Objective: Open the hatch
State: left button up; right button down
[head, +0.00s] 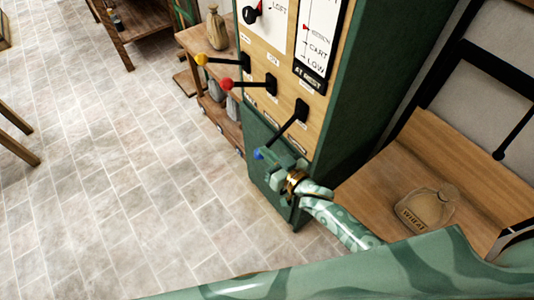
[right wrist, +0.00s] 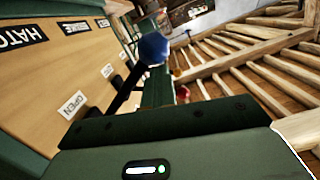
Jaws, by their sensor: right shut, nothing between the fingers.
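A black lever with a blue ball knob (head: 258,153) sticks out from the lower right of the wooden panel (head: 262,100) on the green cabinet. It slants down and left from its black mount (head: 301,110). In the right wrist view the blue knob (right wrist: 153,48) stands just beyond my fingers, with HATCH (right wrist: 20,33) and OPEN (right wrist: 73,104) labels on the panel. My right gripper (head: 272,153) is shut and empty beside the knob; I cannot tell whether they touch. No hatch door can be made out. My left gripper is not in view.
Levers with a yellow knob (head: 201,59) and a red knob (head: 227,84) stick out nearby on the panel. A wooden bench (head: 440,150) with a sack marked WHEAT (head: 425,208) stands right of the cabinet. The tiled floor at left is mostly clear.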

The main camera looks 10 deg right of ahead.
aim_at(271, 145)
jog(key=shift+s+d+f, duration=0.1)
jog(key=shift+s+f, duration=0.05)
jog(key=shift+f, duration=0.1)
notch_tip(271, 145, up, 5)
jog(key=p, duration=0.5)
jog(key=f+v, duration=0.1)
jog(key=v, duration=0.9)
jog(key=shift+d+r, duration=0.15)
jog(key=shift+r, duration=0.15)
